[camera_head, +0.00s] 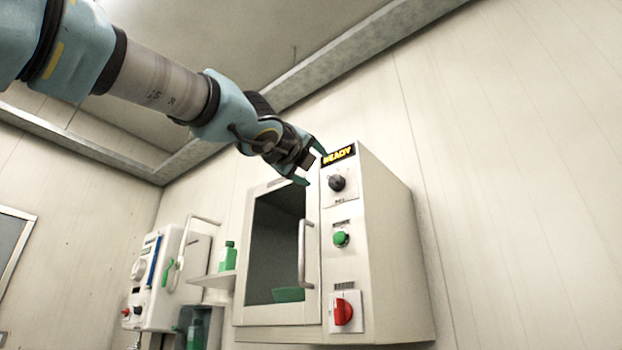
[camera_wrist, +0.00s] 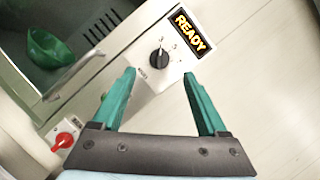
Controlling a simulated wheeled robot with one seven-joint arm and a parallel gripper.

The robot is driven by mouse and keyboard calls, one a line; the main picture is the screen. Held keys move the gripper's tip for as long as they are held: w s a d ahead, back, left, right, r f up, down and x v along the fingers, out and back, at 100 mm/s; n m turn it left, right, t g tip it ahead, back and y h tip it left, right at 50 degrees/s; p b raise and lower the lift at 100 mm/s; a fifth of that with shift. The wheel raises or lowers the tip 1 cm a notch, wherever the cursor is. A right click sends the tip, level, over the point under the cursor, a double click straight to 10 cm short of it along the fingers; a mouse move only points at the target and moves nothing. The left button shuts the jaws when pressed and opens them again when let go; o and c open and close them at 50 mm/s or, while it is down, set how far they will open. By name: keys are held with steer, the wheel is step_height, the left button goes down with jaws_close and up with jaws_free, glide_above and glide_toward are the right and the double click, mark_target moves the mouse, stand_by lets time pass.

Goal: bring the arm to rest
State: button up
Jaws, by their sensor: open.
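My gripper (camera_head: 312,166) is at the end of my arm, which reaches in from the upper left in the head view. Its green fingers are spread and empty, in front of the top of a white wall cabinet (camera_head: 395,240). In the wrist view my gripper (camera_wrist: 158,82) has its fingers on either side of the panel's black knob (camera_wrist: 159,60), with nothing between them. I cannot tell whether a finger touches the cabinet. A lit display (camera_head: 338,155) reads READY; it also shows in the wrist view (camera_wrist: 189,31).
The cabinet has a window door with a handle (camera_head: 302,255), a green button (camera_head: 341,239) and a red knob (camera_head: 343,311). A green bowl (camera_head: 288,295) is inside. A shelf (camera_head: 212,281) holds a green bottle (camera_head: 228,256). A white wall unit (camera_head: 160,280) is further left.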

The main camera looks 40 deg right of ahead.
stand_by(0.3)
steer(key=w+a+f+n+t+y, duration=0.15)
steer(key=w+f+n+y, duration=0.3)
steer(key=w+f, duration=0.5)
steer(key=w+a+f+n+y, duration=0.25)
steer(key=w+f+n, duration=0.4)
steer(key=f, duration=0.65)
steer(key=w+a+f+n+g+y, duration=0.1)
steer(key=w+a+f+n+y, duration=0.25)
steer(key=a+f, duration=0.45)
steer(key=w+a+f+n+g+y, duration=0.1)
steer(key=w+a+f+n+y, duration=0.3)
steer(key=f, duration=0.8)
steer(key=s+a+f+n+g+y, duration=0.35)
steer(key=a+f+n, duration=0.65)
steer(key=a+f, duration=0.7)
steer(key=s+a+f+n+g, duration=0.2)
steer(key=s+a+f+n, duration=0.1)
steer(key=s+f+n, duration=0.1)
steer(key=s+a+f+n+g, duration=0.3)
steer(key=s+a+f+n, duration=0.1)
steer(key=s+f, duration=0.3)
steer(key=shift+s+f+n, duration=0.2)
steer(key=shift+f+n, duration=0.15)
steer(key=shift+f, duration=0.4)
